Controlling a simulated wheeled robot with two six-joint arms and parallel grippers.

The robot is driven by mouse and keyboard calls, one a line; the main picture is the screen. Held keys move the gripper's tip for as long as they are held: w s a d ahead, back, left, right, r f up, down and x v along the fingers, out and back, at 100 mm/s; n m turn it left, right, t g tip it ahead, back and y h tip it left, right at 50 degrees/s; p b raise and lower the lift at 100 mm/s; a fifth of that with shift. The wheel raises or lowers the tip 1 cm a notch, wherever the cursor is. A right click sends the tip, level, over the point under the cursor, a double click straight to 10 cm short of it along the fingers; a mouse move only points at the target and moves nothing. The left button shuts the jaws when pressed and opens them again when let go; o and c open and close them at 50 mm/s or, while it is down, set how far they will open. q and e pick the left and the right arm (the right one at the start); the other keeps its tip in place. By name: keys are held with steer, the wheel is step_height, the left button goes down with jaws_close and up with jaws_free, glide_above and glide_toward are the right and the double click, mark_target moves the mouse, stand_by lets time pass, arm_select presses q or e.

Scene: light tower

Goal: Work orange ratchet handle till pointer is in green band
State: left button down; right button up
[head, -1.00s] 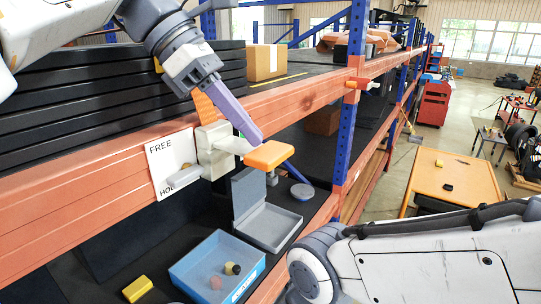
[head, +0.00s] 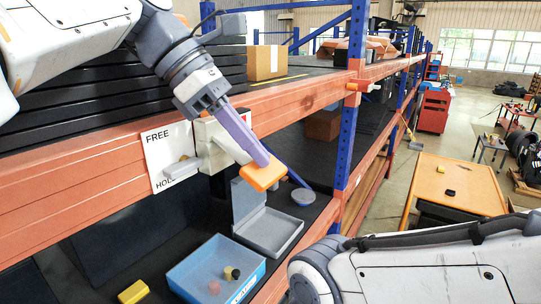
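The orange ratchet handle (head: 264,176) sticks out to the right of a white mechanism box (head: 212,142) on the shelf beam and is tilted downward. My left gripper (head: 258,156) reaches down from the upper left. Its lavender finger lies over the handle's upper side and appears to touch it. Only one finger shows clearly, so I cannot tell the gap. I cannot make out the pointer or green band. My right gripper is out of view.
Below stand an open grey case (head: 268,230), a blue tray (head: 190,286) with small balls, a yellow block (head: 133,291) and a round grey disc (head: 303,196). A blue upright (head: 351,110) rises right of the handle. A cardboard box (head: 265,63) sits on the upper shelf.

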arm_select(q)
steer(key=shift+f, duration=0.3)
steer(key=a+p, duration=0.1)
steer(key=a+r+p, duration=0.1)
steer(key=a, duration=0.1)
steer(key=shift+w, duration=0.1)
steer(key=shift+f, duration=0.1)
steer(key=shift+a+r, duration=0.15)
steer(key=shift+r, duration=0.05)
glide_toward(247, 163)
steer(key=shift+w+a+r, duration=0.1)
steer(key=shift+a+r, duration=0.1)
steer(key=shift+r, duration=0.1)
